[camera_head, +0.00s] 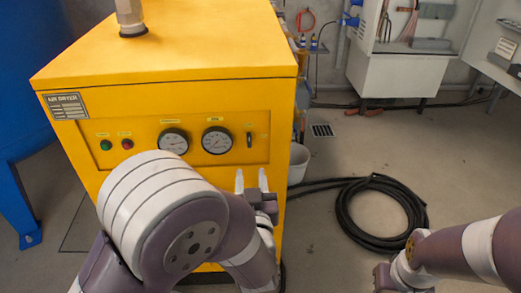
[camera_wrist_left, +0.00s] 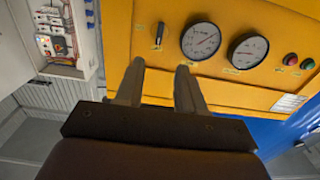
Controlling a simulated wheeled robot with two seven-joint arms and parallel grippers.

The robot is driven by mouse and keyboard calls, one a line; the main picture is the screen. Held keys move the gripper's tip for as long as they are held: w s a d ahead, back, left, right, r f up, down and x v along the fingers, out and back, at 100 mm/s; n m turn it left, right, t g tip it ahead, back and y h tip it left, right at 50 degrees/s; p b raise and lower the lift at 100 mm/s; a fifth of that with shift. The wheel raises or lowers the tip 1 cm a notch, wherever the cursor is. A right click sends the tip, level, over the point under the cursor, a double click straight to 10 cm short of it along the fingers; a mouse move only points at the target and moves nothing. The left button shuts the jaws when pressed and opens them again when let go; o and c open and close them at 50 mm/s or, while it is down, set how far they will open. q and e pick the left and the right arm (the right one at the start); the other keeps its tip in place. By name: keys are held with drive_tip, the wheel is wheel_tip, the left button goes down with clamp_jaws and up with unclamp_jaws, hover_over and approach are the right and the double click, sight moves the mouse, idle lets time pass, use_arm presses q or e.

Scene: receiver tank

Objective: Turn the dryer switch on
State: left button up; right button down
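The yellow air dryer (camera_head: 170,50) stands in front of me with a control panel on its near face. The dryer switch (camera_head: 249,139) is a small dark lever at the panel's right end, beside the gauges. In the left wrist view the switch (camera_wrist_left: 159,35) is just beyond the fingertips and looks slightly tilted in that picture. My left gripper (camera_head: 251,178) is just below the switch in the head view. Its two fingers (camera_wrist_left: 159,67) are apart with nothing between them, and no contact with the switch shows.
Two round gauges (camera_head: 195,141), a green button (camera_head: 106,145) and a red button (camera_head: 127,144) share the panel. A coiled black hose (camera_head: 382,205) lies on the floor to the right. A blue tank (camera_head: 25,80) stands at left.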

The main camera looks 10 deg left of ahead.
sight(249, 141)
use_arm(q)
drive_tip(key=b+x, duration=0.1)
drive_tip(key=x, duration=1.1)
drive_tip(key=shift+w+f+b, duration=0.1)
drive_tip(key=shift+w+b, duration=0.05)
drive_tip(key=shift+b, duration=0.2)
drive_tip(key=shift+c, duration=0.3)
clamp_jaws()
